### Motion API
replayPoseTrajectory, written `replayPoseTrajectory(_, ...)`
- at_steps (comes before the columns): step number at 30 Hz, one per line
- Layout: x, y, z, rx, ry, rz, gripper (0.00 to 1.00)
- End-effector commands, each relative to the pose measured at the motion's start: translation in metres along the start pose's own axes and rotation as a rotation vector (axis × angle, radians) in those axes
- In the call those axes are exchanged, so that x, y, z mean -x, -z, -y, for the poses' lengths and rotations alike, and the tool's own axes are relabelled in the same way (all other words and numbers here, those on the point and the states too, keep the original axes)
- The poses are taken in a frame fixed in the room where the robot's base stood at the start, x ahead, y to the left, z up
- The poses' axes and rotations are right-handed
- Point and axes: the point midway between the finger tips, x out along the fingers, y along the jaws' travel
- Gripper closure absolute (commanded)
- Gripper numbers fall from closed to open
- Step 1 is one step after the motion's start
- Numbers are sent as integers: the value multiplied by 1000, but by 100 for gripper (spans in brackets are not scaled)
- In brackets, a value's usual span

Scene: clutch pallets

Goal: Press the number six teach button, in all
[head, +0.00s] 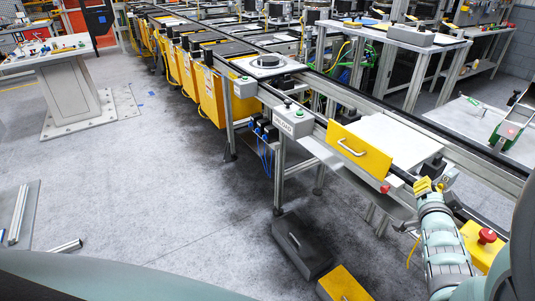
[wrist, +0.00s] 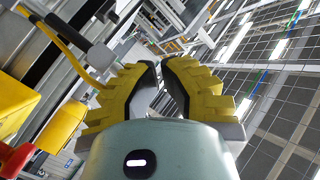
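No button marked six can be read in either view. A grey box with small buttons (head: 292,123) is on the near rail of the conveyor in the head view; its label is too small to read. A similar grey box (head: 245,87) sits farther up the line. My gripper (head: 424,187), with yellow fingers, is at the lower right of the head view, beside the conveyor and well right of both boxes. In the wrist view my gripper (wrist: 161,66) has its fingertips together, with nothing seen between them.
A yellow drawer front with a handle (head: 360,151) and a white top (head: 398,138) stand left of my gripper. A red mushroom button (head: 487,236) on a yellow box is close on the right. A dark block (head: 302,247) lies on the floor. Open floor (head: 180,200) lies left.

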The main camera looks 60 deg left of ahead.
Motion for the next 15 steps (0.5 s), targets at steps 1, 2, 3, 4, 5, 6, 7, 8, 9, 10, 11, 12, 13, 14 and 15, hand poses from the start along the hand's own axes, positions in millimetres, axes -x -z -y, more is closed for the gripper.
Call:
replayPoseTrajectory(1, 2, 0, 1, -1, 0, -2, 100)
replayPoseTrajectory(2, 2, 0, 1, 0, 0, -2, 100)
replayPoseTrajectory(3, 2, 0, 1, 0, 0, -3, 100)
replayPoseTrajectory(4, 2, 0, 1, 0, 0, -3, 100)
replayPoseTrajectory(5, 2, 0, 1, 1, 0, -3, 100)
replayPoseTrajectory(6, 2, 0, 1, 1, 0, -3, 100)
replayPoseTrajectory(7, 2, 0, 1, 0, 0, -3, 100)
replayPoseTrajectory(8, 2, 0, 1, 0, -1, -3, 100)
replayPoseTrajectory(9, 2, 0, 1, 0, -1, -3, 100)
replayPoseTrajectory(10, 2, 0, 1, 0, -1, -3, 100)
replayPoseTrajectory(11, 3, 0, 1, 0, -1, -3, 100)
replayPoseTrajectory(12, 4, 0, 2, 0, -1, -3, 100)
replayPoseTrajectory(13, 5, -1, 2, 0, -1, -3, 100)
replayPoseTrajectory(14, 7, -2, 3, -1, -1, -2, 100)
replayPoseTrajectory(15, 10, -4, 5, -1, -1, -2, 100)
